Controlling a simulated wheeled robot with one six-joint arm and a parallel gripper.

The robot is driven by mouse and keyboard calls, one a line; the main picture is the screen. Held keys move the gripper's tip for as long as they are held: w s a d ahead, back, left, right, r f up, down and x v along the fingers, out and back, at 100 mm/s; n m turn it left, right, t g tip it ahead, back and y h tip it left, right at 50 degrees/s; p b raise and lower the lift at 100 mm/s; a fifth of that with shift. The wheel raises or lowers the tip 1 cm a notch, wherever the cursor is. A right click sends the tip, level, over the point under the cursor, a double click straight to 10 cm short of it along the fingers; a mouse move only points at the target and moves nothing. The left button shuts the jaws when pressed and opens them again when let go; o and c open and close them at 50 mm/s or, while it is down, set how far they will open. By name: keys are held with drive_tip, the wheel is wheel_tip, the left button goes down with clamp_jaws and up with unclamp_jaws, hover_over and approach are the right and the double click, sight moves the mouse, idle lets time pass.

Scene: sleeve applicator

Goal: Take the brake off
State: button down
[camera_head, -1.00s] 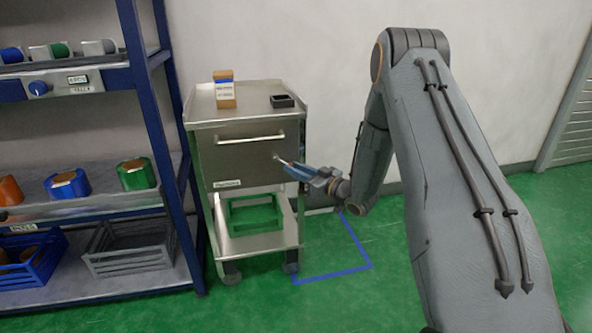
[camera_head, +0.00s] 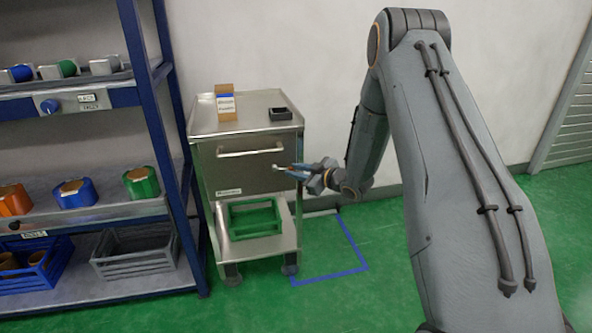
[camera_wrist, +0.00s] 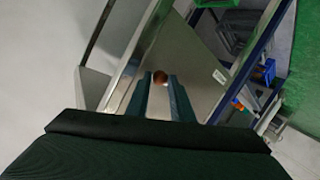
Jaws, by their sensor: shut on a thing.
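A steel trolley (camera_head: 221,172) with a front door and bar handle stands against the wall in the head view. My gripper (camera_head: 288,170) is at the right side of its front, below handle height. A small rounded knob or lever end (camera_wrist: 159,77) shows coppery between my two fingers in the wrist view. The fingers are closed on it, close to the trolley's steel panel. Its full shape and how it is fixed to the trolley are hidden or too small to tell.
A cardboard box (camera_head: 226,103) and a black tray (camera_head: 280,114) stand on the trolley top. A green crate (camera_head: 254,218) sits on its lower shelf. A blue shelving rack (camera_head: 160,140) is close on the left. Blue tape (camera_head: 332,278) marks clear floor at the right.

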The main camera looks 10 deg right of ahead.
drive_tip(key=shift+r+n+h+p, duration=0.4)
drive_tip(key=shift+r+n+p, duration=0.2)
drive_tip(key=shift+r, duration=0.05)
drive_tip(key=shift+w, duration=0.1)
drive_tip(key=c, duration=1.9)
unclamp_jaws()
drive_tip(key=shift+o, duration=0.2)
drive_tip(key=v, duration=0.7)
drive_tip(key=shift+s+d+r+p, duration=0.2)
drive_tip(key=shift+s+p, duration=0.1)
drive_tip(key=shift+g, duration=0.3)
